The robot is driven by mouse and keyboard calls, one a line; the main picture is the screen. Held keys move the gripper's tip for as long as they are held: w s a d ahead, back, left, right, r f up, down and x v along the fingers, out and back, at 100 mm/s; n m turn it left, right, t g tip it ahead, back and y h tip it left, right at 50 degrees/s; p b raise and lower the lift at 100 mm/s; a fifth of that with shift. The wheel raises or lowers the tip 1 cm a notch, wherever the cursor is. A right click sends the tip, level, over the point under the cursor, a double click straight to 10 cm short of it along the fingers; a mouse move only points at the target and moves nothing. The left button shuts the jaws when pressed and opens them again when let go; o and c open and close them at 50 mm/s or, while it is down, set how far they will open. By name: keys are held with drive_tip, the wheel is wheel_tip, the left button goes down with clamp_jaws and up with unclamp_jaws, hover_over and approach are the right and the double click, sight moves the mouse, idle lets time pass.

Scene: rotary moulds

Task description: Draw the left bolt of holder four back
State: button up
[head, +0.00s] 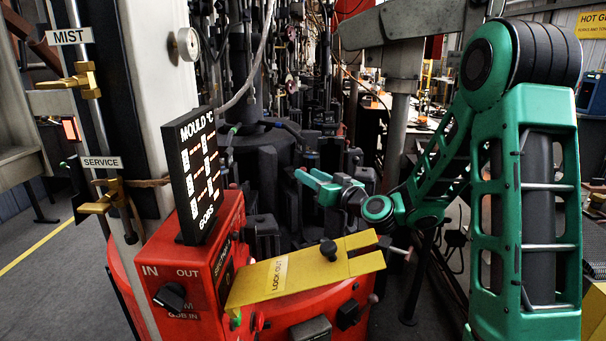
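My gripper (312,186) is at the end of the green arm, in the middle of the head view, in front of the dark mould machinery. Its two green fingers point left and look spread apart, with nothing seen between them. Dark upright blocks (298,205), which may be mould holders, stand behind and beside the fingers. I cannot make out a number on any holder, so I cannot tell which is holder four. Its left bolt is not distinguishable. I cannot tell whether the fingers touch any block.
A red control box (190,262) with a black knob stands at front left, with a lit display (194,175) on it. A yellow LOCK OUT plate (300,270) extends below my gripper. MIST (70,36) and SERVICE (101,162) valves are at left. A grey post (402,110) rises behind my arm.

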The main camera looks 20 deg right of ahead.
sight(303, 169)
drive_tip(key=shift+x, duration=2.1)
clamp_jaws()
